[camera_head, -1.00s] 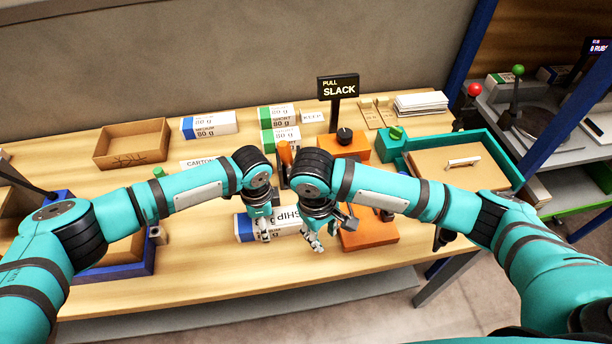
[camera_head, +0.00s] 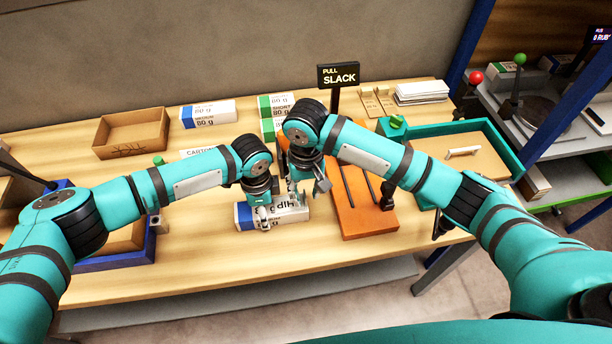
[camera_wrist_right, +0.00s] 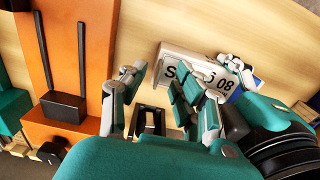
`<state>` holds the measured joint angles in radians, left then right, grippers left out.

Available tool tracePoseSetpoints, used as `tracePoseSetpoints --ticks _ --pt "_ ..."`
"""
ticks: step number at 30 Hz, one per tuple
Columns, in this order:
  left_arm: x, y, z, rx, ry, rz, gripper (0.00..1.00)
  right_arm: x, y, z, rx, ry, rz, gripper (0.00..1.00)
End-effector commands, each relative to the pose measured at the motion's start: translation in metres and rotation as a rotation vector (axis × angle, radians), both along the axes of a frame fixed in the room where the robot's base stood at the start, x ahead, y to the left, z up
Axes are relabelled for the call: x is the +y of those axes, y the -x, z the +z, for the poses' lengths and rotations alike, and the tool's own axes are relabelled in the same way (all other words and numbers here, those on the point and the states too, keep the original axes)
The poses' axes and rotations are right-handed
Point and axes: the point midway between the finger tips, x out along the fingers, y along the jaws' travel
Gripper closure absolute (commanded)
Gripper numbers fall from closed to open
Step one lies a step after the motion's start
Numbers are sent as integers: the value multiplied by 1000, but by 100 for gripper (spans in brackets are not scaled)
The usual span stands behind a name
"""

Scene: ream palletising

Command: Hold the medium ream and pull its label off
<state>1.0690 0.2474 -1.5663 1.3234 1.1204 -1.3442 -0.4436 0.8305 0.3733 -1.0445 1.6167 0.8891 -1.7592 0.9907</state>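The medium ream (camera_head: 244,217), white with a blue left end, lies flat near the table's front edge. A label (camera_head: 288,212) with upside-down "SHIP" lettering is on it; it also shows in the right wrist view (camera_wrist_right: 173,70), partly hidden by fingers. My left gripper (camera_head: 264,222) is low over the ream's left part, its fingers at the ream; whether they close on it is unclear. My right gripper (camera_wrist_right: 155,82) is open with nothing between its fingers, near the label's right part. In the head view the right gripper (camera_head: 297,194) is above the ream's far side.
An orange fixture (camera_head: 365,218) with two dark rods stands right of the ream. A teal tray (camera_head: 500,140) is farther right, a wooden box (camera_head: 135,135) at back left. More reams (camera_head: 208,114) stand behind. A sign (camera_head: 338,76) reads "PULL SLACK".

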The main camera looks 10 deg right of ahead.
Motion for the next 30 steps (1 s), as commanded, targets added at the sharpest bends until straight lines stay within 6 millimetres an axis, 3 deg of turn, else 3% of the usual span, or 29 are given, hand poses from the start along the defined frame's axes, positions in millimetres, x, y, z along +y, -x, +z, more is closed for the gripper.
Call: tracePoseSetpoints --ticks 6,17,24,30 --pt "0 0 0 0 -1 1 84 0 0 -24 0 1 -1 69" --pt "0 0 0 0 -1 1 84 0 0 -30 -1 0 1 69" --pt "0 0 0 1 -1 1 84 0 0 -29 -1 0 1 98" --pt "1 0 0 1 -1 0 84 0 0 -29 -2 0 1 100"
